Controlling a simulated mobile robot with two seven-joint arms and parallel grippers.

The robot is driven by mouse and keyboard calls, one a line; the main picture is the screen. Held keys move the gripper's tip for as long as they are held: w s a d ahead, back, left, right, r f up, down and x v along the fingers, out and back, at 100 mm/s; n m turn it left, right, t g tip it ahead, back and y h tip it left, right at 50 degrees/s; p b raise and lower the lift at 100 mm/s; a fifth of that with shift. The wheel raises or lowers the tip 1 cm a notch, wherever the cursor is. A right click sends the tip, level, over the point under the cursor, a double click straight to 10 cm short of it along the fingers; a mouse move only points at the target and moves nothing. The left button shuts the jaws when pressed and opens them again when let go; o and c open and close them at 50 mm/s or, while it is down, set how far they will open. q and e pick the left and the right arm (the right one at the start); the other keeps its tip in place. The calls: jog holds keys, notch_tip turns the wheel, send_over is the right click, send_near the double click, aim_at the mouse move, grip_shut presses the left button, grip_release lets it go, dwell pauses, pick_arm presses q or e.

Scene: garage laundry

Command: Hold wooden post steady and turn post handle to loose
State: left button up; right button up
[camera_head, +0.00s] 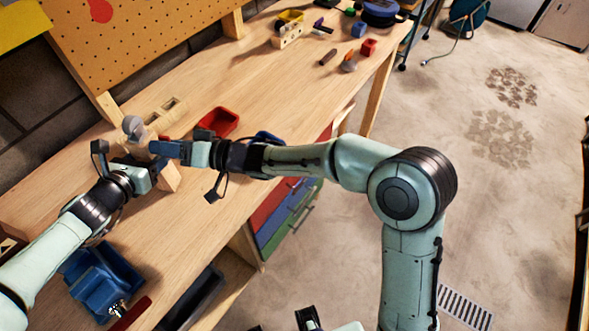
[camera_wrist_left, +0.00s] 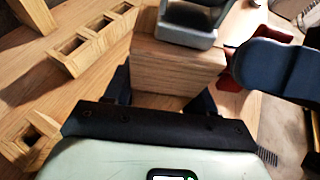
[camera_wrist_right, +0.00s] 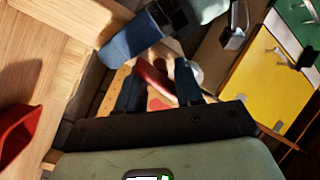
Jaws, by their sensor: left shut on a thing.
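The wooden post (camera_wrist_left: 178,68) stands upright between the fingers of my left gripper (camera_wrist_left: 163,95) in the left wrist view. My left gripper is shut on it. A grey fitting (camera_wrist_left: 190,32) sits on top of the post. In the head view, a grey rounded knob (camera_head: 132,125) shows just behind the grippers; I take it for the post handle. My right gripper (camera_wrist_right: 158,85) reaches in from the right, close above the post, with its fingers apart. A dark red bar (camera_wrist_right: 153,78) shows between them; contact cannot be told. The right gripper partly hides the post in the head view.
A red bin (camera_head: 218,121) stands on the workbench (camera_head: 262,85) close to my right gripper. A wooden block with square holes (camera_head: 168,113) lies behind. A blue vise-like tool (camera_head: 100,278) is at the front left. The pegboard (camera_head: 150,30) borders the back.

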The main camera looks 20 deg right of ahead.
jog(key=m, duration=0.2)
jog(key=shift+m, duration=0.3)
jog(key=v, duration=1.2)
jog(key=d+f+m+h, duration=0.7)
jog(key=d+f+h, duration=0.3)
jog(key=d+f, duration=0.4)
jog(key=shift+d+f+m+t, duration=0.35)
jog(key=shift+d+m+t, duration=0.05)
jog(key=shift+d, duration=0.8)
